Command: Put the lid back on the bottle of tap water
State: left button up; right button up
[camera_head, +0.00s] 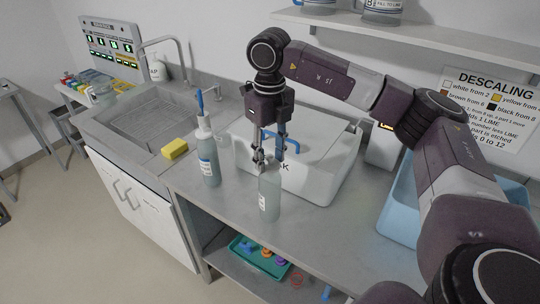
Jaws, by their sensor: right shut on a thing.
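A clear bottle with a small white label (269,197) stands upright on the grey counter, in front of the white box with a blue handle. My right gripper (269,158) points down right over the bottle's top. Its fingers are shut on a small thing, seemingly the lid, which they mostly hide. I cannot tell whether the lid touches the bottle's neck. The label is too small to read. My left gripper is not in view.
A second bottle with a blue top (208,162) stands to the left, near a yellow sponge (175,149) and the sink (137,117). The white box (326,178) is close behind the gripper. A blue bin (398,205) stands at right. The front counter is clear.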

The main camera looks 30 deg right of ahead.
jog(key=shift+f, duration=0.15)
dwell(0.7)
jog(key=o, duration=1.4)
jog(key=shift+r+p, duration=2.5)
jog(key=shift+r, duration=1.05)
jog(key=shift+c, duration=0.5)
grip_shut()
